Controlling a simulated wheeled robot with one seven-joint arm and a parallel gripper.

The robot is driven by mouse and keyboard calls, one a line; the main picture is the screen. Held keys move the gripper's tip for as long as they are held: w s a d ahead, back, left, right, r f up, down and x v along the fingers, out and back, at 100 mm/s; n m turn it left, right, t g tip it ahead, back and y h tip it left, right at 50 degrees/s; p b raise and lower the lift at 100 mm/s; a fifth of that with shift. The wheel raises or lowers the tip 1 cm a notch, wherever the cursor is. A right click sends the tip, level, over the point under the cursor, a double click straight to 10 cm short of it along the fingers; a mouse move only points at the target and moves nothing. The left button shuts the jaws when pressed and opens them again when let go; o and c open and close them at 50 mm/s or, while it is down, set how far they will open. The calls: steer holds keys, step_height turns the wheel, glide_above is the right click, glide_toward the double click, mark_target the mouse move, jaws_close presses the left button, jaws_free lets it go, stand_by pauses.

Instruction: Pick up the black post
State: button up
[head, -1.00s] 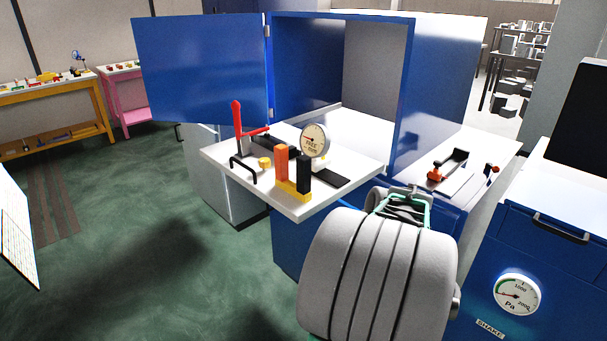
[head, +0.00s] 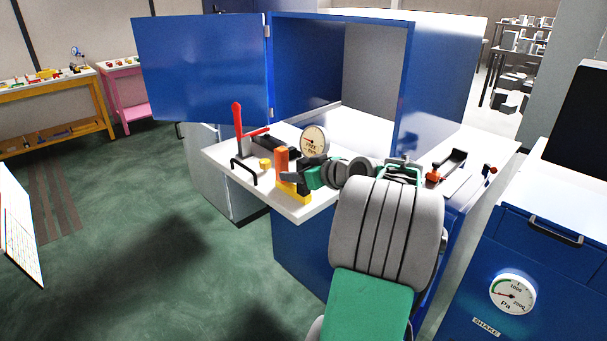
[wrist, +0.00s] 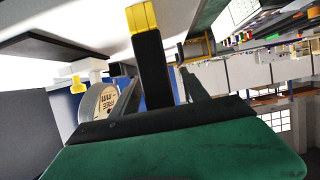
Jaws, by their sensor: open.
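The black post stands in a yellow base (head: 297,197) on the white table, beside an orange post (head: 282,164). In the head view my gripper (head: 307,176) overlaps the black post's place and largely hides it. In the wrist view the black post (wrist: 153,72) rises from a yellow end at the top of the picture. It lies between the two fingers of my gripper (wrist: 159,78), which are open on either side of it. I cannot tell whether either finger touches it.
A round dial gauge (head: 313,141) stands close behind the posts. A red-handled clamp (head: 239,130) and a black handle (head: 243,171) are to the left. The open blue cabinet (head: 405,100) stands behind. Open floor is at left.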

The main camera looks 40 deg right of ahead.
steer(key=shift+c, duration=0.4)
jaws_close()
stand_by(0.4)
